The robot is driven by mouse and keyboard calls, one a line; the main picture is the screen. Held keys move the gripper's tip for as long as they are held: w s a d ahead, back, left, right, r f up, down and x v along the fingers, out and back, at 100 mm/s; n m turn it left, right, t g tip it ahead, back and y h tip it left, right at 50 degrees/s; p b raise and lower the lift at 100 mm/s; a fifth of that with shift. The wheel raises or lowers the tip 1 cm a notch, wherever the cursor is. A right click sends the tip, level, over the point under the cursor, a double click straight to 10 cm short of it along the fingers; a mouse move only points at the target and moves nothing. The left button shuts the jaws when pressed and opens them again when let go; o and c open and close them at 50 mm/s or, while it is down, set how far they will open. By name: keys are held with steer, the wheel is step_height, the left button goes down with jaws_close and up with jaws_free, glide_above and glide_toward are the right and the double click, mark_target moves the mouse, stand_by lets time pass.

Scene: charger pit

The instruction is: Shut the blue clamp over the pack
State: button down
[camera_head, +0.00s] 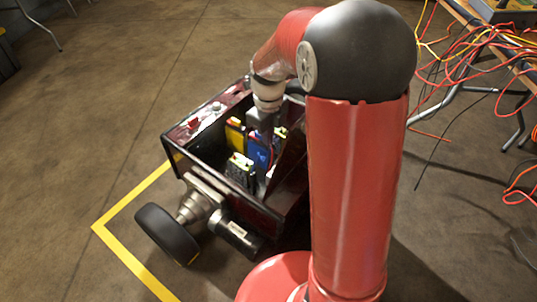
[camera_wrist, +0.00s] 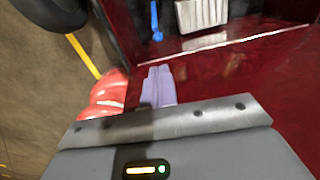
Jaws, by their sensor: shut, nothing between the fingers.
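A blue part (camera_head: 259,150), which looks like the clamp, stands inside the open dark red box. A narrow blue bar with a rounded end (camera_wrist: 155,20) shows at the top of the wrist view, beside a pale ribbed block (camera_wrist: 200,13). I cannot tell whether that block is the pack or how far the clamp is closed. My gripper (camera_wrist: 158,86) is shut and empty, its fingers together over the dark red surface, apart from the blue bar in the picture. In the head view my wrist reaches down into the box and the fingertips are hidden.
The box (camera_head: 262,212) is on wheels, one wheel (camera_head: 167,234) at its lower left. Box walls hem in my gripper. Loose red and yellow cables (camera_head: 480,55) hang from a table at right.

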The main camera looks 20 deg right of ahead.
step_height(320, 180, down, 10)
steer(key=b, duration=0.1)
steer(key=shift+b, duration=0.35)
steer(key=shift+r, duration=0.15)
